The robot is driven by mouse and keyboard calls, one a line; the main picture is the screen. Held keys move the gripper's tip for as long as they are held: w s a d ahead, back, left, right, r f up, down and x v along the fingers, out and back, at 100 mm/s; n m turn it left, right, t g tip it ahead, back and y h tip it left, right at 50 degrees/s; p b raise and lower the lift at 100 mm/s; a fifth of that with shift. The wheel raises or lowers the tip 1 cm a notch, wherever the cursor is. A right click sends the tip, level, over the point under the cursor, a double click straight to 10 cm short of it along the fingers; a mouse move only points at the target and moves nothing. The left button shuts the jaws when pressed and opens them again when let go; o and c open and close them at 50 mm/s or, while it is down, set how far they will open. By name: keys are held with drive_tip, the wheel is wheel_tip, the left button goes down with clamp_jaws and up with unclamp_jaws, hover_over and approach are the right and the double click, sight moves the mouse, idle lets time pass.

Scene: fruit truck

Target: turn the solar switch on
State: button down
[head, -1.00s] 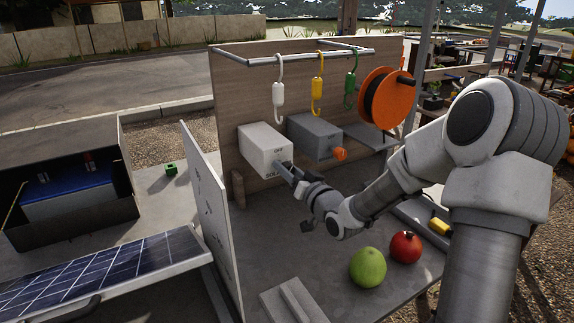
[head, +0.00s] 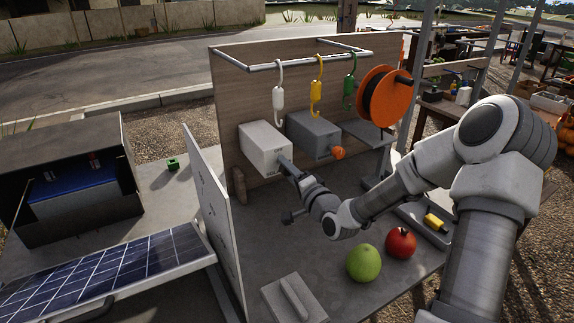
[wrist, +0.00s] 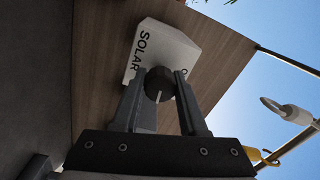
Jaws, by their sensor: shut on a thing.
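The solar switch is a white box (head: 262,147) on the wooden back panel, lettered SOLAR in the wrist view (wrist: 143,50). Its dark round knob (wrist: 159,84) carries a pale pointer line. My gripper (head: 284,162) is at the front of the box, and in the wrist view (wrist: 160,88) its two fingers are shut on the knob from both sides. The fingers hide most of the box's front in the head view. The box's other lettering is mostly cut off or covered, so I cannot read the knob's setting.
A grey box (head: 312,135) with an orange knob sits to the right of the switch. White, yellow and green hooks hang from a rail (head: 300,62) above. A green fruit (head: 363,263) and a red fruit (head: 401,243) lie on the bench under my arm.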

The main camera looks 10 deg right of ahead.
drive_tip(key=shift+r+m, duration=0.1)
drive_tip(key=shift+m, duration=0.5)
drive_tip(key=shift+c, duration=2.2)
unclamp_jaws()
drive_tip(key=p+v, duration=0.9)
drive_tip(key=v, duration=0.8)
drive_tip(key=shift+s, duration=0.15)
